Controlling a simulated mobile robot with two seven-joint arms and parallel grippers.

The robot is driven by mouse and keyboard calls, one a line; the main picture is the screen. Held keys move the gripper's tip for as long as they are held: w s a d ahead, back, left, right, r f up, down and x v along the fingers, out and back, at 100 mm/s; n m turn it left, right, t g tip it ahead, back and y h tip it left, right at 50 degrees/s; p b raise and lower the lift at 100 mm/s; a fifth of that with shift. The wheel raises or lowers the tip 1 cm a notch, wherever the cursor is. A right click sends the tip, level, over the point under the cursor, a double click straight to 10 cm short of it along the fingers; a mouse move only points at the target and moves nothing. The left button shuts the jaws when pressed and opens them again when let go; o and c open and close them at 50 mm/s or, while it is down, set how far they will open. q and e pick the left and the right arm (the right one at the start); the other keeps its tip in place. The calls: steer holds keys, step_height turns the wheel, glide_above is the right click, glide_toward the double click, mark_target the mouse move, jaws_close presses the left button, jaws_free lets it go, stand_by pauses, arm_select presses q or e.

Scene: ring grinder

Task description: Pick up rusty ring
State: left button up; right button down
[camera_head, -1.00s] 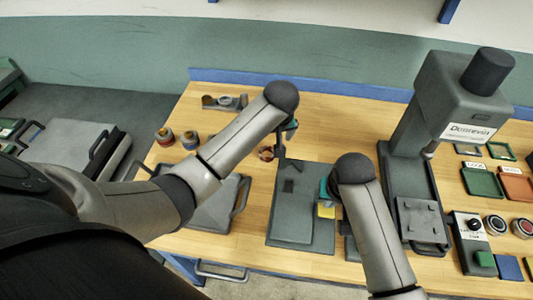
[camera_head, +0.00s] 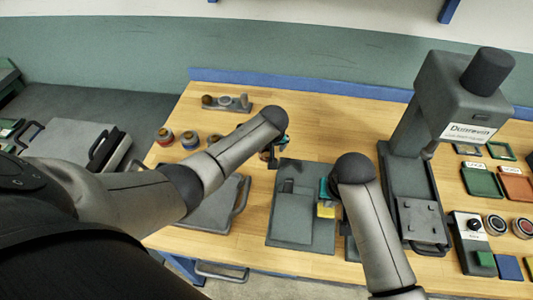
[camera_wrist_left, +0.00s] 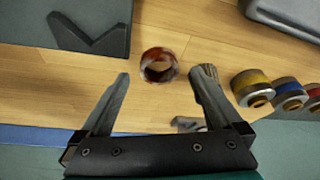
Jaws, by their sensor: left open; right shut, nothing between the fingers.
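The rusty ring (camera_wrist_left: 158,65), reddish brown and shiny, lies on the wooden table in the left wrist view. My left gripper (camera_wrist_left: 163,77) is open. Its two fingers stand apart on either side of the ring, with the ring just beyond the level of the tips and nothing held. In the head view, my left gripper (camera_head: 272,158) is over the table beside the grey fixture plate, and the arm and gripper mostly hide the ring. My right gripper (camera_head: 325,195) is shut and empty above that plate; its fingertips are largely hidden by the arm.
A grey fixture plate (camera_head: 293,236) lies mid-table, and a grey grinder machine (camera_head: 410,180) stands to its right. Spools (camera_wrist_left: 250,83) with coloured bands stand right of the ring in the wrist view. A grey holder (camera_head: 227,107) sits at the back left.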

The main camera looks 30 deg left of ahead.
arm_select(q)
steer(key=shift+x, duration=0.85)
steer(key=shift+c, duration=0.3)
steer(key=c, duration=1.5)
